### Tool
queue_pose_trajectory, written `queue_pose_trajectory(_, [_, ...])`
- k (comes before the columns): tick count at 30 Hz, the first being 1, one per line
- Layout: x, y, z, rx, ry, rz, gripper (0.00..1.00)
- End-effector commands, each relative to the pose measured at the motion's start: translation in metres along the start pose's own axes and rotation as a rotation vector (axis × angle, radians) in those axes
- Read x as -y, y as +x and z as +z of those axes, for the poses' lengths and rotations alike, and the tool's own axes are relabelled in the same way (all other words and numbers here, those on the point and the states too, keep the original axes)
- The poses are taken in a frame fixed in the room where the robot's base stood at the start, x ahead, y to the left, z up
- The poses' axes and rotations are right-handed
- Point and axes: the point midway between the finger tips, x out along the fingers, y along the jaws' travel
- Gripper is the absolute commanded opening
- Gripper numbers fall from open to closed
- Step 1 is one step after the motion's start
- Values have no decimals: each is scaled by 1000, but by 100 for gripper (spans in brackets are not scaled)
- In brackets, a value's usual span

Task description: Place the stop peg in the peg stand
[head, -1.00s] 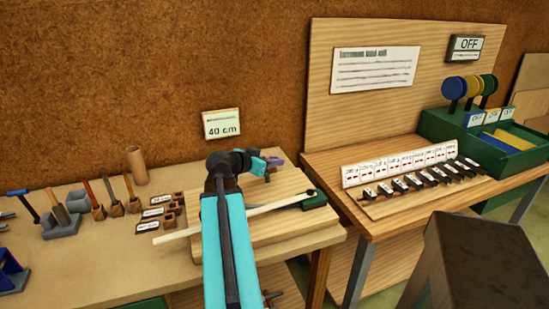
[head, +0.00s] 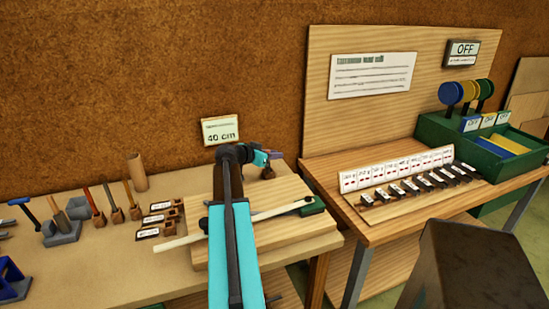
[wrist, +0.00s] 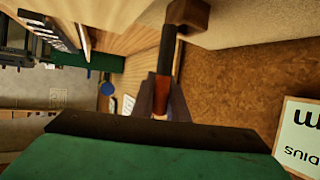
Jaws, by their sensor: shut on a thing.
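My gripper (head: 274,155) is over the back edge of the wooden board, below the 40 cm sign. In the wrist view my gripper (wrist: 160,98) is shut on the stop peg (wrist: 165,62), a slim stick with a red-brown body and a darker far end. A brown wooden block (wrist: 188,13), which looks like the peg stand, is at the peg's dark end. A small brown piece (head: 267,173) shows just below my gripper in the head view. I cannot tell whether the peg is inside the block or only in front of it.
The wooden board (head: 285,192) carries a pale strip (head: 270,213) and a green block. Several tools in holders stand on the bench at left, near a cardboard tube (head: 137,172). The 40 cm sign (head: 221,130) is behind the gripper. Another bench (head: 375,228) is at right.

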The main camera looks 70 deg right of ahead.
Motion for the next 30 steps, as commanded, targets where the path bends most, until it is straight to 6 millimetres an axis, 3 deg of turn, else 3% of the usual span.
queue_pose_trajectory(9, [21,24,-8,0,0,0,0])
queue_pose_trajectory(23, [23,26,-7,-1,0,-1,0])
queue_pose_trajectory(30, [23,31,4,0,-3,0,0])
